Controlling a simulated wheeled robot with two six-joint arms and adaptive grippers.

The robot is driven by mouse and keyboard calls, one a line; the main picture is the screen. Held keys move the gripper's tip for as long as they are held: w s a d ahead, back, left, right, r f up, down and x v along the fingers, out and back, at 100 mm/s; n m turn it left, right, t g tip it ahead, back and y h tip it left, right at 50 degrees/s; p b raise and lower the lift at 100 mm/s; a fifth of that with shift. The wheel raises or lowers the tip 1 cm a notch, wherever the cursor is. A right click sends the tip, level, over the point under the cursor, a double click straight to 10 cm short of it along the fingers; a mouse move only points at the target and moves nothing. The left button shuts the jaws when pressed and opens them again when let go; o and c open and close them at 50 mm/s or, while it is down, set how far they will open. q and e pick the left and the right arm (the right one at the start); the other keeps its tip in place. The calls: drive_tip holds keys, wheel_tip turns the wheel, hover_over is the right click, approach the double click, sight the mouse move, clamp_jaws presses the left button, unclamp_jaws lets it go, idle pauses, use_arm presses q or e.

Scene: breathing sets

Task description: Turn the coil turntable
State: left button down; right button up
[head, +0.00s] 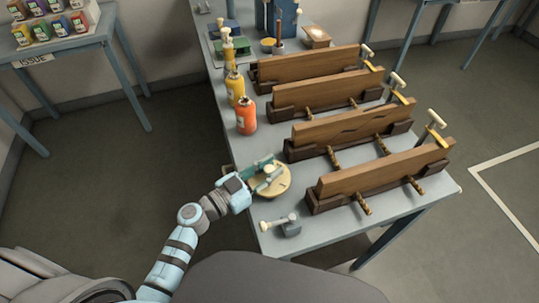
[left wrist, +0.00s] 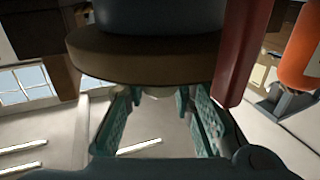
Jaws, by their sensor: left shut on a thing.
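The coil turntable (head: 283,186) is a round, pale yellow disc near the front left edge of the grey table in the head view. My left gripper (head: 266,176) reaches over it from the left and is shut on part of it; the gripped part is mostly hidden by the fingers. In the left wrist view, a brown round disc (left wrist: 150,62) with a dark body on it fills the top, close to the teal fingertips (left wrist: 160,98). A small pale piece shows between the fingertips. My right gripper is not in view.
Several wooden beams in dark holders (head: 380,176) stand right of the turntable. An orange bottle (head: 246,117) and yellow bottles (head: 235,88) stand behind it. A small grey clamp-like tool (head: 290,228) lies in front. A side table (head: 65,58) holds small coloured jars.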

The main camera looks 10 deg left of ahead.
use_arm(q)
drive_tip(key=shift+r+n+t+y+p, duration=0.15)
drive_tip(key=shift+n+t+y+p, duration=0.7)
drive_tip(key=shift+y, duration=0.35)
drive_tip(key=c, duration=1.3)
unclamp_jaws()
drive_tip(key=shift+c, duration=0.2)
drive_tip(key=v, duration=1.2)
